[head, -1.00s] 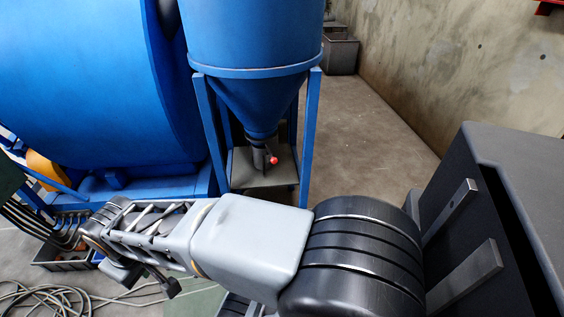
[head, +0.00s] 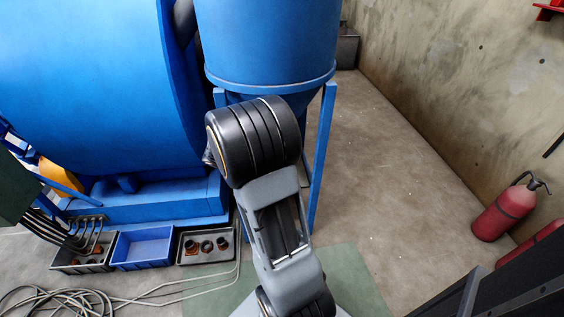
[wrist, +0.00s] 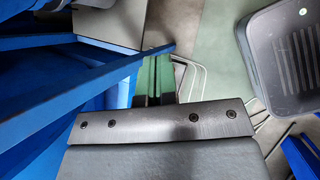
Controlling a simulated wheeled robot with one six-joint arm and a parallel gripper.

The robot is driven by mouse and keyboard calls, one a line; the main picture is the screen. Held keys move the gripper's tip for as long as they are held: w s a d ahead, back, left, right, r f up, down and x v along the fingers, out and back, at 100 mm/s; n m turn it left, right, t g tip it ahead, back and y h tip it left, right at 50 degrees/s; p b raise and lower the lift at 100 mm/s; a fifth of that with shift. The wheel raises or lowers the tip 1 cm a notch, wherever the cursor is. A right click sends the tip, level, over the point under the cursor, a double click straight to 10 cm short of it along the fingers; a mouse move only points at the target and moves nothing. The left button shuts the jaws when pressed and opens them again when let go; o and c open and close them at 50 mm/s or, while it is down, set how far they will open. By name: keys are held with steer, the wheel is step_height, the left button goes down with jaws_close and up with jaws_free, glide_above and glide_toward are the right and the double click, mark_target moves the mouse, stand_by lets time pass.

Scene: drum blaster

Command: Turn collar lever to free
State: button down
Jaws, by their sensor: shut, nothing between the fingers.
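In the head view the blue hopper (head: 268,45) stands on blue legs beside the big blue drum (head: 90,80). My arm now covers the hopper's cone and outlet, so the collar and its lever are hidden there. A pale plate (wrist: 112,22) is at the upper left. I cannot make out a lever in the wrist view.
Beside the drum base are a grey bin (head: 85,262), a blue bin (head: 143,250) and a grey parts bin (head: 207,245). A coiled cable (head: 65,300) lies at lower left. A red extinguisher (head: 505,211) stands at right. Floor (head: 385,180) right of the hopper is clear.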

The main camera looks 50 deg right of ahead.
steer(key=d+f+n+b, duration=0.1)
steer(key=d+f+n, duration=0.1)
steer(key=d+f, duration=0.3)
steer(key=w+d+f+n+h+b, duration=0.1)
steer(key=d+f+n, duration=0.1)
steer(key=d+f, duration=0.4)
steer(key=shift+w+d, duration=0.15)
steer(key=shift+d, duration=2.3)
